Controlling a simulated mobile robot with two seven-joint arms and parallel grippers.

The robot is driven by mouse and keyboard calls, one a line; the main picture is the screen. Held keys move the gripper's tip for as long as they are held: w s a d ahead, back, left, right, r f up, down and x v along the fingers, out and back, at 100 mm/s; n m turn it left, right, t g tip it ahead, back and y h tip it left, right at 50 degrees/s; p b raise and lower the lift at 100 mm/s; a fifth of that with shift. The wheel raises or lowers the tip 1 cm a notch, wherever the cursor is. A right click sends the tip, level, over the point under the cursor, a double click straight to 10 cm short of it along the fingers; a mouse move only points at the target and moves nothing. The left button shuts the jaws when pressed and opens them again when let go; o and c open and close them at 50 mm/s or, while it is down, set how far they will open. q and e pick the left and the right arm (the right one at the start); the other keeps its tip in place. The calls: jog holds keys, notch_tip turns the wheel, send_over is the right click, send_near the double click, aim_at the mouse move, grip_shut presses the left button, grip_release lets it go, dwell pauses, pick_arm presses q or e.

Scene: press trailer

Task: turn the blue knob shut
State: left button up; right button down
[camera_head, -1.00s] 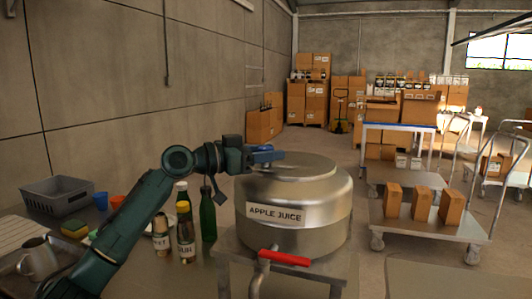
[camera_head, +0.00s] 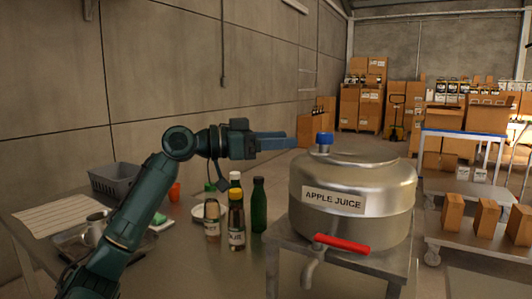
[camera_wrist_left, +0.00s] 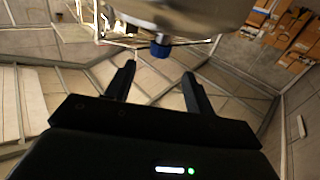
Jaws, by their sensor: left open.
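The blue knob (camera_head: 324,138) stands upright on the left side of the top of the steel tank (camera_head: 320,222) labelled APPLE JUICE. My left gripper (camera_head: 292,140) points right at about the knob's height in the picture, just left of it, with a small gap between. In the left wrist view the blue knob (camera_wrist_left: 160,50) lies beyond the fingertips, nearly centred between the open, empty fingers (camera_wrist_left: 158,70). The tank's underside or rim fills the top there. My right gripper is not in view.
A red-handled tap (camera_head: 342,244) sticks out at the tank's lower front. Left of the tank, bottles (camera_head: 236,215), a grey crate (camera_head: 115,181) and a metal cup (camera_head: 95,228) stand on the table. A trolley with boxes (camera_head: 487,217) stands at the right.

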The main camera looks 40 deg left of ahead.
pick_arm(q)
jog(key=v, duration=0.2)
jog(key=shift+s+a+b, duration=0.15)
jog(key=shift+s+b, duration=0.15)
dwell(0.3)
